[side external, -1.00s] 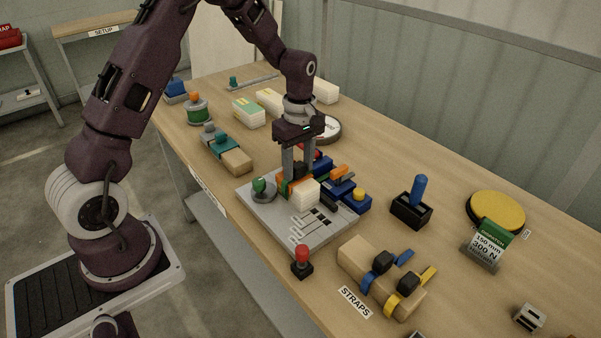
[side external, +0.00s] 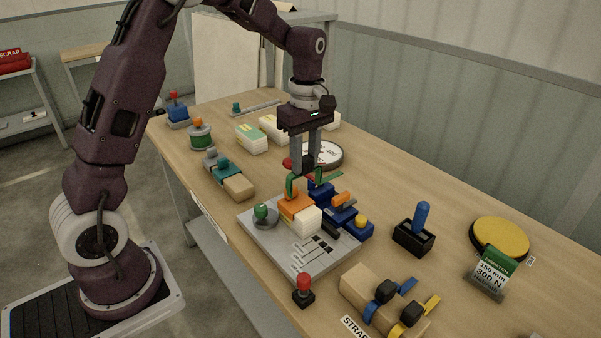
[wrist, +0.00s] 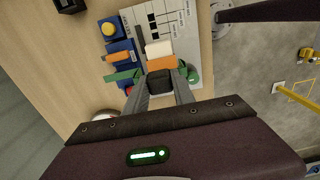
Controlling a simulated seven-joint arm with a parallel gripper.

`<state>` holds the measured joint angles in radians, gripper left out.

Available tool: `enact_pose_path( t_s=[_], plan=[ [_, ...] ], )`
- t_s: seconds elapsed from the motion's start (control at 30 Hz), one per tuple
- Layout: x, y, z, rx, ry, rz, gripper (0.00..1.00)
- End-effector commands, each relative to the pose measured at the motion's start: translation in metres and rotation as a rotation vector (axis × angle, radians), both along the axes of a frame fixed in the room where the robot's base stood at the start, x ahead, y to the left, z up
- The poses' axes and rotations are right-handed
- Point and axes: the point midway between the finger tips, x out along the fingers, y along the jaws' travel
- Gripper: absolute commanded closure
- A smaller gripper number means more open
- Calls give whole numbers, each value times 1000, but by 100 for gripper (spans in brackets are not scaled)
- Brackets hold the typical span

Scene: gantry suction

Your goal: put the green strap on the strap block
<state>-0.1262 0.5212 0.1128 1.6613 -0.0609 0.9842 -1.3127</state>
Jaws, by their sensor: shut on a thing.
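The green strap (side external: 331,177) has a dark grip piece (wrist: 160,82), and my gripper (side external: 305,170) is shut on that piece. The strap hangs just above the orange-and-white block on the grey plate; its green ends show on both sides of my fingers in the wrist view (wrist: 124,77). The strap block (side external: 358,290) is a tan block at the lower right in the side view, next to a STRAPS label. A blue strap (side external: 407,286) and a yellow strap (side external: 431,304), each with a black grip, sit on it. Part of its near end is cut off or covered.
The grey plate (side external: 271,249) carries the orange block (side external: 297,203), a white block and a green knob (side external: 262,212). Blue valve parts (side external: 351,224) stand beside it. A red-topped post (side external: 303,286) and a black holder with a blue handle (side external: 415,236) stand near the strap block.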

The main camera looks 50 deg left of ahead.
Motion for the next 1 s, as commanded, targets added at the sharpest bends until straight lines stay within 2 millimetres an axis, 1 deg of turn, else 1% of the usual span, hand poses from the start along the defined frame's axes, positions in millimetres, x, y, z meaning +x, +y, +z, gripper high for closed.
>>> enact_pose_path(
  t_s=[0.03,0.07,0.17,0.2,0.27,0.3,0.4,0.5,0.63,0.9,1.0],
  plan=[
    [2,-15,1,0,-1,-7,100],
    [3,-26,1,0,-1,-10,100],
    [4,-70,-2,2,-4,-13,100],
    [3,-89,-3,2,-6,-14,100],
    [0,-119,-5,3,-10,-14,100],
    [-3,-138,-6,2,-12,-14,100],
    [-12,-178,-8,1,-15,-10,100],
    [-20,-202,-10,0,-17,-6,100],
    [-24,-213,-10,0,-18,-2,100],
    [-24,-213,-10,0,-20,-1,100],
    [-24,-212,-16,0,-19,0,100]
  ],
)
